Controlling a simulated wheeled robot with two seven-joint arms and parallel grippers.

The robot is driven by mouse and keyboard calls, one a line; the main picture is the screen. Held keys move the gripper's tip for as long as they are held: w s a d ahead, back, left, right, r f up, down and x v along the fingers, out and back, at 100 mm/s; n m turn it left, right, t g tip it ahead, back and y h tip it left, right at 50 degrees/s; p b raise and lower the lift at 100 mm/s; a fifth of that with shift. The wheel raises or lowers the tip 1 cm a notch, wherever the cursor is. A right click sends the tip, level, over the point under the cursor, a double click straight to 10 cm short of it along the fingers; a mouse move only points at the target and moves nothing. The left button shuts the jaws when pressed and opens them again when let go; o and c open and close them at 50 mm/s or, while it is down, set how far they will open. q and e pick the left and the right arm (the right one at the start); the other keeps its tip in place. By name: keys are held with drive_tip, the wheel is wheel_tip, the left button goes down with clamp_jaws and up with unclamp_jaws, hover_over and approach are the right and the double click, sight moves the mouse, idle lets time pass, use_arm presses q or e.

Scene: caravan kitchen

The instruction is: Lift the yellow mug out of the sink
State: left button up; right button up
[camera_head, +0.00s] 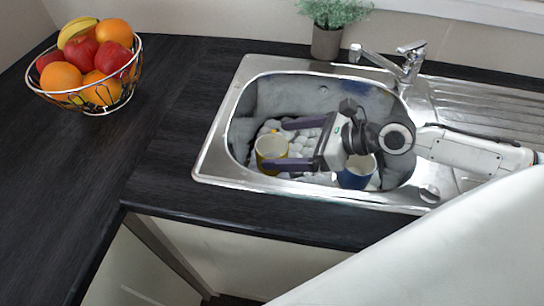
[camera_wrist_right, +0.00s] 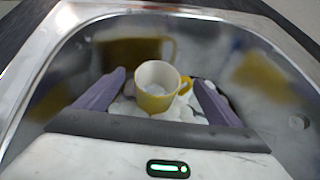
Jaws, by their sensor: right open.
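The yellow mug (camera_head: 271,149) stands upright in the left part of the sink (camera_head: 208,161), among white round lumps that look like foam. My right gripper (camera_head: 276,145) is in the sink basin, coming from the right. Its purple fingers are open, with the mug at their tips. In the right wrist view the yellow mug (camera_wrist_right: 158,86) shows between and just beyond the open fingers (camera_wrist_right: 160,88), its handle to the right and its pale inside visible. I cannot tell whether a finger touches it. My left gripper is not in view.
A blue mug (camera_head: 356,173) stands in the sink, partly hidden under my right gripper. The tap (camera_head: 392,62) rises at the sink's back edge, near a potted plant (camera_head: 327,41). A wire fruit bowl (camera_head: 95,85) is on the dark counter at left; the counter (camera_head: 150,150) between is clear.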

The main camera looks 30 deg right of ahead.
drive_tip(key=shift+w+a+f, duration=0.35)
drive_tip(key=shift+w+a, duration=0.05)
drive_tip(key=shift+a, duration=0.05)
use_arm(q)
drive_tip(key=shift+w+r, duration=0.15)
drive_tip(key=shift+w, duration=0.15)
use_arm(e)
drive_tip(key=shift+c, duration=0.4)
drive_tip(key=c, duration=1.5)
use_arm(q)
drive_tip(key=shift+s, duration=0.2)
use_arm(e)
drive_tip(key=c, duration=0.4)
drive_tip(key=shift+r, duration=0.2)
